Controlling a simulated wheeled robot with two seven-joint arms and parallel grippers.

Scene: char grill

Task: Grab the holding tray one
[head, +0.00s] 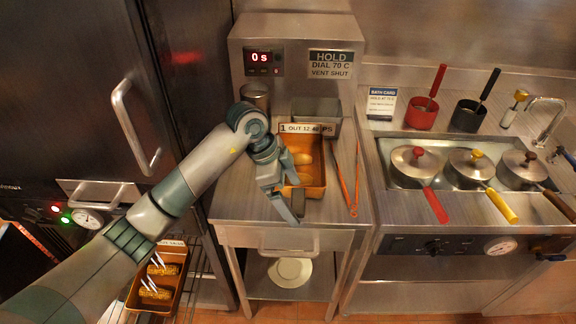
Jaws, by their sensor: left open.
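Holding tray one is the orange-brown tray (318,149) on the steel counter below the HOLD unit. A label card (306,128) starting with "1 OUT" stands at its back edge. A pale, rounded food piece (302,159) lies inside it. My left gripper (293,200) is open at the tray's left side, its fingers pointing down and towards the front. The gripper hides the tray's left part, and I cannot tell whether it touches the tray. My right gripper is not in view.
Orange-handled tongs (355,190) lie right of the tray. The HOLD unit (290,75) stands behind, with a metal canister (256,95) in front. Lidded pots (416,165) sit in a bath at right. Another tray (177,258) with corn-like food is at lower left.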

